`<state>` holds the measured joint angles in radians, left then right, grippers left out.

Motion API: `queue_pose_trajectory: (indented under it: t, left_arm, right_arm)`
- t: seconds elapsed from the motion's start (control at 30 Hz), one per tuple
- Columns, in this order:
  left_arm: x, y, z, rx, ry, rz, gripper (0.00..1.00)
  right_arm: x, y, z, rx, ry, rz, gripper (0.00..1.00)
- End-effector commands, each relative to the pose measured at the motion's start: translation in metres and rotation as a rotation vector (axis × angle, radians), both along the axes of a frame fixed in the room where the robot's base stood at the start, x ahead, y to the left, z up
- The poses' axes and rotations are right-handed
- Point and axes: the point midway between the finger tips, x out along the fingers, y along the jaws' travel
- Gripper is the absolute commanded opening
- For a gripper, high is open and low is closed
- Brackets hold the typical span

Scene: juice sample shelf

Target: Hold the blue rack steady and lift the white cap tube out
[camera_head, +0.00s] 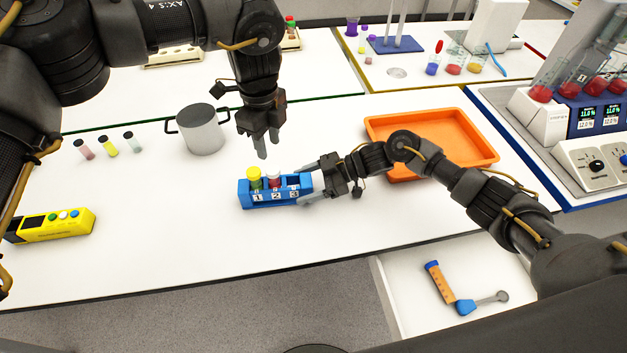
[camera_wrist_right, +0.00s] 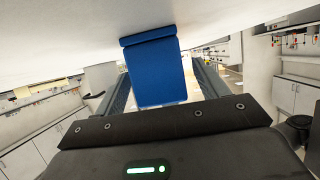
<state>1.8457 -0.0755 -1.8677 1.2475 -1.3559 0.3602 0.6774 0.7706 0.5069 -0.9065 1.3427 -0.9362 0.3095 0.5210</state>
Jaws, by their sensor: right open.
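The blue rack (camera_head: 247,203) stands on the white bench with its numbered slots facing me. A yellow-cap tube (camera_head: 255,174) stands in slot 1. The white-cap tube (camera_head: 274,179), with red contents, stands upright in slot 2. Slot 3 looks empty. My right gripper (camera_head: 307,184) is open at the rack's right end, one finger on each side. In the right wrist view the rack's blue end (camera_wrist_right: 155,70) lies between its fingers; contact cannot be told. My left gripper (camera_head: 268,150) hangs fingers down above the rack, empty, with its fingertips apart.
A grey pot (camera_head: 202,133) stands behind and left of the rack. An orange tray (camera_head: 452,172) lies behind my right arm. Small vials (camera_head: 108,147) and a yellow device (camera_head: 60,224) are at left. The bench in front of the rack is clear.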

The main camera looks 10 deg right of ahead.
Motion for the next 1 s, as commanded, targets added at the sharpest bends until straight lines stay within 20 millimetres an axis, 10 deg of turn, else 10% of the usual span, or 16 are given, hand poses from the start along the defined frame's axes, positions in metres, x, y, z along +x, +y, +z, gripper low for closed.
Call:
queue_pose_trajectory:
  t: [0.23,0.63,1.0]
  left_arm:
    - [0.000,0.000,0.000,0.000,0.000,0.000,0.36]
    - [0.000,0.000,0.000,0.000,0.000,0.000,0.36]
    - [-0.015,-0.019,-0.023,-0.061,0.039,-0.065,0.37]
  right_arm:
    - [0.000,0.000,0.000,0.000,0.000,0.000,0.70]
    - [0.000,0.000,0.000,0.000,0.000,0.000,0.20]
    - [0.000,0.000,0.000,0.001,0.000,0.000,0.20]
